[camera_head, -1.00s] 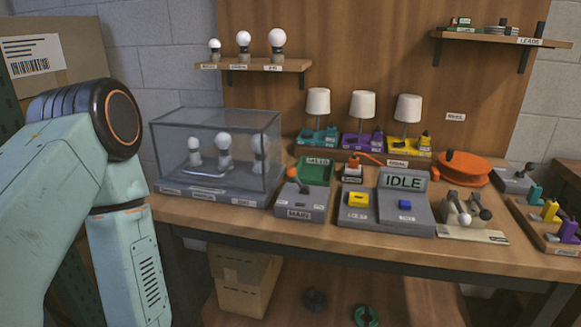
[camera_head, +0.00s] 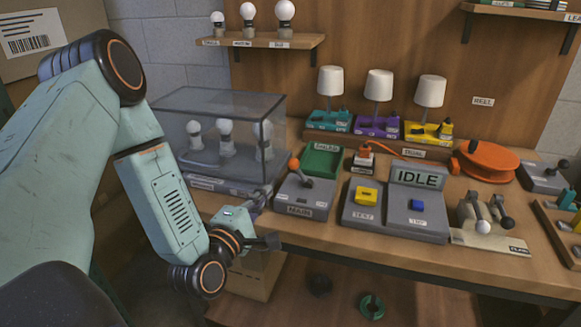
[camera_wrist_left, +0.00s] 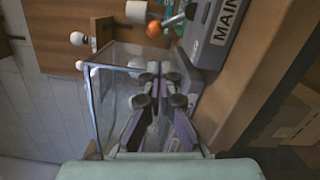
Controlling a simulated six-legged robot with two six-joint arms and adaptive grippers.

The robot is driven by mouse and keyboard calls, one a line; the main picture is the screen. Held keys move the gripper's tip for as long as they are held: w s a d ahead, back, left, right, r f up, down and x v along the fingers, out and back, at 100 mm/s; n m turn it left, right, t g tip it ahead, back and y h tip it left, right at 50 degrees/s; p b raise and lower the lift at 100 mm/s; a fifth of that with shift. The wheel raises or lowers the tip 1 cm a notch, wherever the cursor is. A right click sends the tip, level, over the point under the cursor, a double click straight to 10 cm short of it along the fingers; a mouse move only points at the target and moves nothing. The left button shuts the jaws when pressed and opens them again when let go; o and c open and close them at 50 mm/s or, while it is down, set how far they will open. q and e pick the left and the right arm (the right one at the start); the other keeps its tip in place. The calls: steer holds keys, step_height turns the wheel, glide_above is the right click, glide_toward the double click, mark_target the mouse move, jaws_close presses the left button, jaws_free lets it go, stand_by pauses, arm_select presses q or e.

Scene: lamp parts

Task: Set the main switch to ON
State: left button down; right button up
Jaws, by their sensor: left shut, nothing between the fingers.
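The main switch is a grey box labelled MAIN (camera_head: 301,211) at the front of the bench. Its lever has an orange ball knob (camera_head: 294,163) and leans up and to the left. In the left wrist view the orange knob (camera_wrist_left: 154,29) is just above my left gripper's fingertips (camera_wrist_left: 160,68), apart from them in the picture. In the head view my left gripper (camera_head: 264,191) is beside the left side of the switch box, fingers shut and empty. An ON marking cannot be read. My right gripper is not in view.
A clear case (camera_head: 217,135) with bulbs stands close left of the switch. A green tray (camera_head: 323,160) is behind it. Right of it, a panel has yellow and blue buttons and an IDLE display (camera_head: 418,178). Lamps, an orange reel (camera_head: 487,160) and other levers stand farther off.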

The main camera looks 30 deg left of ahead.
mark_target(300, 173)
arm_select(q)
steer(key=shift+a+r+n, duration=0.25)
steer(key=shift+a+n, duration=0.2)
steer(key=shift+n, duration=0.05)
steer(key=w, duration=0.5)
steer(key=w+b, duration=0.1)
steer(key=w, duration=0.1)
steer(key=shift+w+a, duration=0.25)
steer(key=shift+a, duration=0.1)
steer(key=shift+w+a+r, duration=0.2)
steer(key=shift+w+a, duration=0.1)
steer(key=shift+w, duration=0.15)
steer(key=shift+w+d+f, duration=0.1)
steer(key=shift+w+f, duration=0.05)
steer(key=shift+w, duration=0.2)
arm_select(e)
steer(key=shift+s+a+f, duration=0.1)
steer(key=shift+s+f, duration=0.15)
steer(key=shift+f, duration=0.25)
arm_select(q)
steer(key=shift+s, duration=0.1)
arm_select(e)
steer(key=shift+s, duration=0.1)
